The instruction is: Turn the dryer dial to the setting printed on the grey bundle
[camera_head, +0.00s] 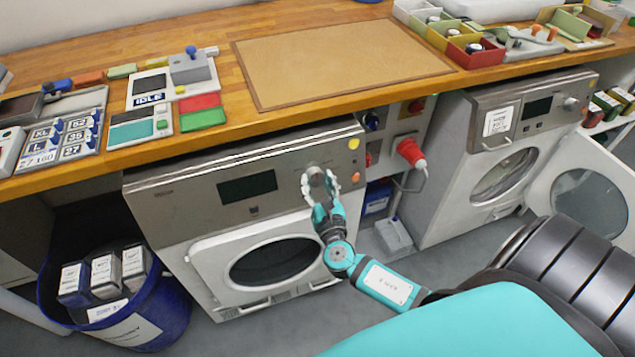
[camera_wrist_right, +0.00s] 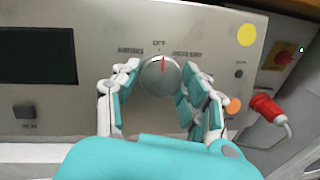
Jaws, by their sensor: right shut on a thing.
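The dryer dial (camera_wrist_right: 157,78) is a round metal knob on the grey front panel of the left-hand machine. In the head view the dial (camera_head: 315,174) is partly covered by my fingers. Its red mark points almost straight up, slightly right of the printed OFF. Words stand to the left and right of OFF, too blurred to read surely. My right gripper (camera_wrist_right: 157,88) is shut on the dial, a finger on each side; it also shows in the head view (camera_head: 324,192). Bundles (camera_head: 105,270) with white labels stand in a blue bin; their print is unreadable. My left gripper is not in view.
The dryer (camera_head: 215,228) has a dark display and a closed round door. A red plug (camera_head: 410,150) sits right of it. A second machine (camera_head: 460,160) with an open door stands at right. The wooden counter (camera_head: 215,50) above carries trays, cards and a brown mat.

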